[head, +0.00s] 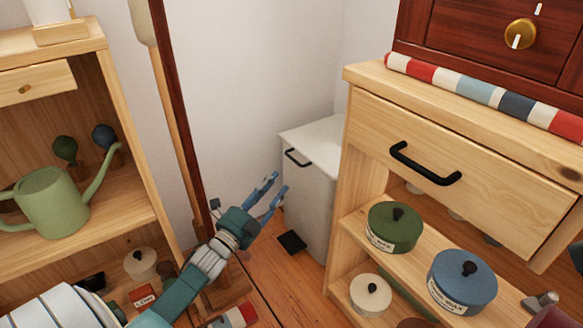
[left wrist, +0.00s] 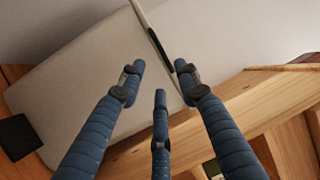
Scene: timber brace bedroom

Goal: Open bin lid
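A white bin (head: 309,190) stands in the corner, between the wall and a wooden cabinet. Its flat lid (head: 315,138) is shut, with a black handle (head: 297,158) on the front edge and a black pedal (head: 291,242) at the foot. My left gripper (head: 270,190) is open and empty, in front of the bin and lower than the handle. In the left wrist view its blue fingers (left wrist: 160,85) are spread, with the bin (left wrist: 80,85) behind them and the dark handle (left wrist: 159,48) just beyond the fingertips.
A wooden cabinet (head: 440,185) with a black drawer handle and jars on its shelves stands close on the bin's right. On the left is a shelf (head: 110,190) with a green watering can (head: 55,200). A dark upright post (head: 178,110) stands near my left arm.

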